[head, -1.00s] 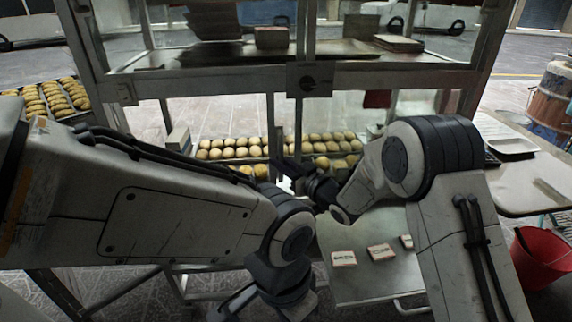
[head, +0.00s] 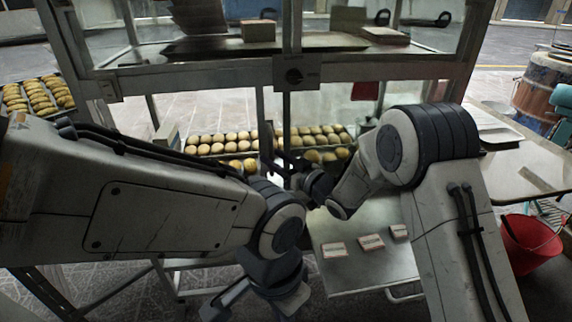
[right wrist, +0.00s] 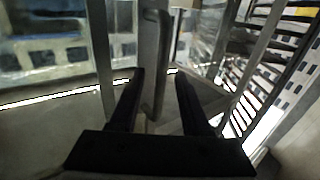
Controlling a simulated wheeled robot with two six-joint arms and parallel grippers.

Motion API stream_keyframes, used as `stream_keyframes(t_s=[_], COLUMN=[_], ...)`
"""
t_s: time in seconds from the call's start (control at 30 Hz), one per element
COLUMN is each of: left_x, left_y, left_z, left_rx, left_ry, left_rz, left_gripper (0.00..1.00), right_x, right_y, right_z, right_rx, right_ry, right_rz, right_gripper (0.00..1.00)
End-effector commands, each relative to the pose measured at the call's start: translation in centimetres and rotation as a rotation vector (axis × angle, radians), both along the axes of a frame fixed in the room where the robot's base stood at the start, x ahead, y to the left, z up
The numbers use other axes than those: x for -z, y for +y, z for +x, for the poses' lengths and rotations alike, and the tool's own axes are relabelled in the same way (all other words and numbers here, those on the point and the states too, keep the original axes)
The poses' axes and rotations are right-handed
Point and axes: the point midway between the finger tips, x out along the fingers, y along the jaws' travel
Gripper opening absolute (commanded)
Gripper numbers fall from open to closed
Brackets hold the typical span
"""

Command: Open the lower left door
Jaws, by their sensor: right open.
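The lower left door (head: 215,108) is a glass panel in a pale metal frame, left of the centre post of the cabinet. Rows of buns show behind it. My left arm hides its lower part. My right gripper (head: 282,166) is at the centre post, small and dark in the head view. In the right wrist view my right gripper (right wrist: 160,72) is open. A vertical grey handle (right wrist: 154,55) stands between its fingers, with no clear grip on it. My left gripper (head: 222,300) hangs low, partly shown; its jaws are unclear.
The upper glass compartment (head: 200,62) holds boxes and trays. A metal shelf (head: 350,275) with several small labelled cards lies below the right arm. A red bucket (head: 530,245) and a pale table (head: 525,165) stand at right. A bun tray (head: 66,108) is at far left.

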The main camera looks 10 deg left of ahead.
Motion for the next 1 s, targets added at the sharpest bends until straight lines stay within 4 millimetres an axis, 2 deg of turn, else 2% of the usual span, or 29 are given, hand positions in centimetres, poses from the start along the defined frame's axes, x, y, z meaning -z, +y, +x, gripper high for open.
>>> stream_keyframes(t_s=[0.3, 0.43, 0.6, 1.0], left_x=[-0.3, -0.3, -0.3, -0.3], left_y=[0.0, 0.0, 0.0, 0.0], left_z=[0.0, 0.0, 0.0, 0.0], left_rx=[0.0, 0.0, 0.0, 0.0], left_ry=[0.0, 0.0, 0.0, 0.0], left_rz=[0.0, 0.0, 0.0, 0.0], left_gripper=[0.0, 0.0, 0.0, 0.0], right_x=[-0.1, -0.1, -0.1, -0.1], right_y=[-5.2, -6.6, -7.4, -7.2], right_z=[-3.7, -4.8, -5.5, -5.6], right_rx=[0.005, 0.005, 0.002, 0.015], right_ry=[0.001, 0.0, 0.0, 0.009], right_rz=[0.002, 0.001, 0.002, -0.027], right_gripper=[0.47, 0.47, 0.47, 0.47])
